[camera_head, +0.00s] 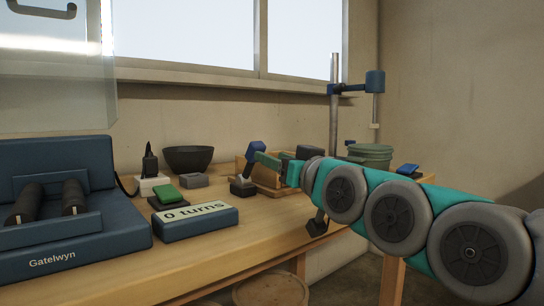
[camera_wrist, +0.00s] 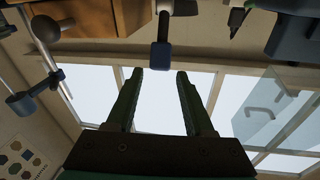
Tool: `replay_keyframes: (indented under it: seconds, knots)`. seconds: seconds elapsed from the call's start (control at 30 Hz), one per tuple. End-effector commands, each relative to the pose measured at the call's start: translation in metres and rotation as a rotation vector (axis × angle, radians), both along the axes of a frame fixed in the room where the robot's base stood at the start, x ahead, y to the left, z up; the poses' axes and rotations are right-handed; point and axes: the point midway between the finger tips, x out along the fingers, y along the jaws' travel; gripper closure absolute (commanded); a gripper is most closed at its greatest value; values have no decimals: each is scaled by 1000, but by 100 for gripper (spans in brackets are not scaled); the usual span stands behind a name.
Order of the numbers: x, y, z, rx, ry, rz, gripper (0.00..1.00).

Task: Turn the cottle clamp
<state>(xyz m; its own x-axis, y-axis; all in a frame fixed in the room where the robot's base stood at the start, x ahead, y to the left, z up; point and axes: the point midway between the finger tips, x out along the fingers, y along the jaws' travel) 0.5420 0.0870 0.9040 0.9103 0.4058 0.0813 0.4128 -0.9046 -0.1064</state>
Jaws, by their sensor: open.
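A blue block-shaped handle (camera_head: 256,147) on a short stem, which looks like part of the cottle clamp, stands tilted by a wooden box (camera_head: 240,168) on the bench. My gripper (camera_head: 261,159) reaches in from the right, and its green fingers are close to the handle. In the wrist view the blue handle (camera_wrist: 161,55) lies just past the fingertips, in line with the gap between them. My gripper (camera_wrist: 160,74) is open and the gap is empty. My arm hides part of the wooden box.
A blue sign (camera_head: 196,221) reads "0 turns". A green block (camera_head: 166,194), a dark bowl (camera_head: 188,159) and a blue Gatelwyn rig (camera_head: 75,245) are to the left. A post with a blue arm (camera_head: 374,82) and a green tub (camera_head: 370,154) stand behind my arm.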

Motion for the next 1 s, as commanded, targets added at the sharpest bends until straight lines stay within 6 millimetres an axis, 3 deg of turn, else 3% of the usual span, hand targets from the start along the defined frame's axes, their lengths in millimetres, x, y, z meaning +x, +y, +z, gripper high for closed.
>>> replay_keyframes:
  seconds: [0.07, 0.43, 0.7, 1.0]
  knots:
    - [6, -5, 6, -11, 15, -8, 58]
    - [59, -38, 37, -160, 212, -28, 99]
    - [75, -38, 69, -300, 361, 41, 100]
    - [62, -3, 110, -484, 467, 208, 100]
